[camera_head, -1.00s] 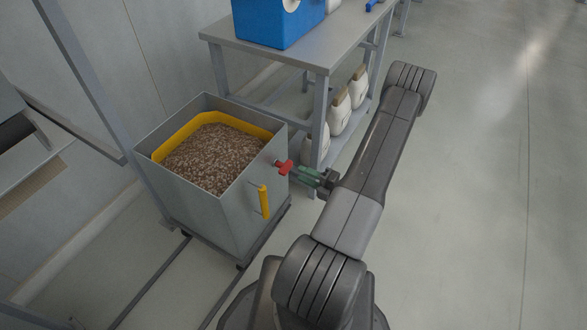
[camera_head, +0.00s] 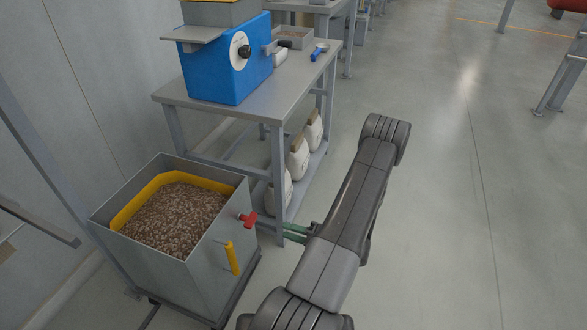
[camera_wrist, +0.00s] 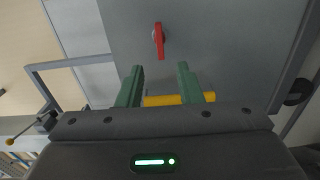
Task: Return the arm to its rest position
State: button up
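My gripper (camera_wrist: 160,70) shows two green fingers spread apart with nothing between their tips. In the head view the fingers (camera_head: 294,231) are partly hidden behind my dark grey arm. They are to the right of the grey bin and apart from it. The bin (camera_head: 172,273) is full of brown pellets (camera_head: 175,216). On its near side are a red valve handle (camera_head: 248,218) and a yellow bar handle (camera_head: 232,258). In the wrist view the red handle (camera_wrist: 158,40) is ahead of the fingertips, and the yellow handle (camera_wrist: 178,99) shows behind the fingers.
A grey bench (camera_head: 262,101) behind the bin carries a blue machine (camera_head: 222,72) and a blue-handled tool (camera_head: 318,53). White sacks (camera_head: 299,158) stand on its lower shelf. The floor (camera_head: 450,210) to the right of my arm is clear.

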aim_at(253, 219)
jog(key=b+x, duration=0.1)
jog(key=x, duration=1.2)
jog(key=shift+a+b, duration=0.25)
jog(key=shift+b, duration=0.1)
